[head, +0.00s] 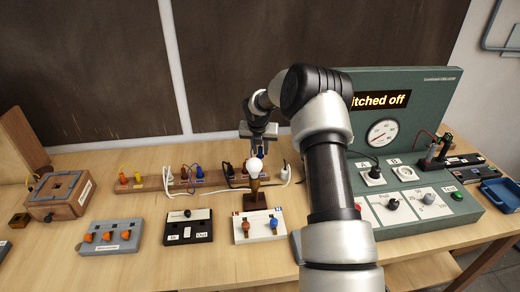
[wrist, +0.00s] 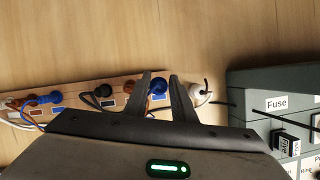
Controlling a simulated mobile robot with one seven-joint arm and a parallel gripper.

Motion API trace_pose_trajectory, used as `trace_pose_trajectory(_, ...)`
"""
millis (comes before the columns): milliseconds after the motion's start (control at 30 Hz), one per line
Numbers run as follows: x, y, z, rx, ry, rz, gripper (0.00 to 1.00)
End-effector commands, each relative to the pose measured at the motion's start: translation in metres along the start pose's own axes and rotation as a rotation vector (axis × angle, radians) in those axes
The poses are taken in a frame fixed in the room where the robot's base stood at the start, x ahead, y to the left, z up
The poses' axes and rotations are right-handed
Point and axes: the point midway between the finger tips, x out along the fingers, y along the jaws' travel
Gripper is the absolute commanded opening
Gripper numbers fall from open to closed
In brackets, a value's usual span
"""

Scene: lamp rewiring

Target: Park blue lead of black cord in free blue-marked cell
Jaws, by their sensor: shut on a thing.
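My gripper (wrist: 163,82) reaches down over the right part of a wooden strip (head: 152,184) at the back of the table. In the wrist view its fingers are shut on a blue lead end (wrist: 158,86), which is at the strip beside a blue mark; I cannot tell whether it is seated. The strip also shows in the wrist view (wrist: 82,88). Another blue lead end (wrist: 56,97) sits further left on it, and a black lead end (wrist: 103,90) sits between. In the head view the lamp bulb (head: 255,165) partly hides the fingertips.
A white plug (wrist: 198,94) is at the strip's right end. The lamp stands in front of the strip. A white block (head: 245,238), a black block (head: 188,238) and a grey block (head: 110,248) lie nearer. A green test station (head: 430,110) with a "Fuse" label stands right.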

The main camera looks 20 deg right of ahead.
Motion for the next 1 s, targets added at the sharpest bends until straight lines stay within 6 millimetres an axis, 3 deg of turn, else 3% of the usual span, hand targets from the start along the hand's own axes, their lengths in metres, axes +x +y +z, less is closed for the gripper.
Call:
trace_pose_trajectory(267, 0.008, 0.000, -0.003, 0.000, 0.000, 0.000, 0.02)
trace_pose_trajectory(1000, 0.056, 0.000, -0.023, 0.000, 0.000, 0.000, 0.02)
